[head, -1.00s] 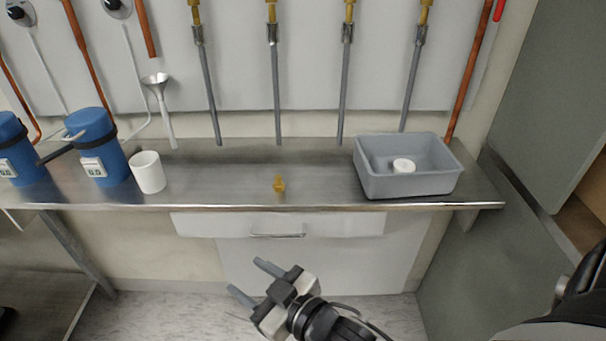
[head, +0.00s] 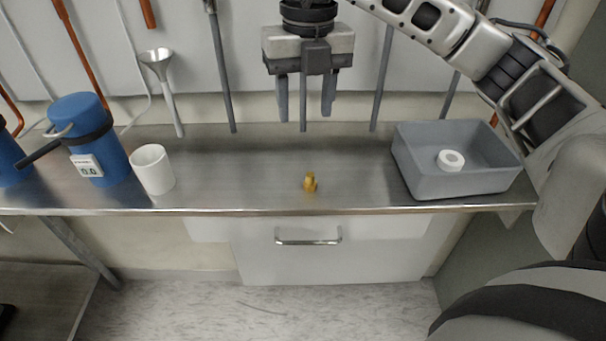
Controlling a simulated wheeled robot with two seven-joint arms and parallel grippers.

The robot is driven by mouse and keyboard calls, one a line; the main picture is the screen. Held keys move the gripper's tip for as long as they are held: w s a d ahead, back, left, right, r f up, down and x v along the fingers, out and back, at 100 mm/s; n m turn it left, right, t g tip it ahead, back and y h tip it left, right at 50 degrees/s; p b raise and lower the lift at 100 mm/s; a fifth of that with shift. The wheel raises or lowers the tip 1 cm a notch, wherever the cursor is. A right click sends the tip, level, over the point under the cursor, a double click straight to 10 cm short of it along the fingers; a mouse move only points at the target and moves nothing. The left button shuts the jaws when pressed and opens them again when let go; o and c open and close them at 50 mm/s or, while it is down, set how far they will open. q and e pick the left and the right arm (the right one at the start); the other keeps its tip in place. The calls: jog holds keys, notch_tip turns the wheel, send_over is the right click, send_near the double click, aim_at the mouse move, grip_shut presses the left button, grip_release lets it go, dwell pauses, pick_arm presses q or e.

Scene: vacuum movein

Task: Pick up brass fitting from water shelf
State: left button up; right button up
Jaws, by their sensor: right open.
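The brass fitting (head: 310,182) is a small golden piece on the metal shelf (head: 240,180), near its front edge at mid-picture. My right gripper (head: 306,112) is above and behind it in the picture, pointing down, with its two fingers apart and nothing between them. It does not touch the fitting. My right arm comes in from the right, over the grey bin. My left gripper is not in view.
A grey bin (head: 415,178) with a white ring (head: 450,160) inside stands to the right. A white cup (head: 152,169), a funnel (head: 160,68) and a blue flask (head: 88,140) stand to the left. Vertical pipes hang behind. The shelf around the fitting is clear.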

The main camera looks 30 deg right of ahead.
aim_at(310, 173)
jog(key=f, duration=1)
jog(key=d+f+p, duration=0.1)
jog(key=f, duration=0.4)
jog(key=shift+f, duration=0.2)
grip_shut()
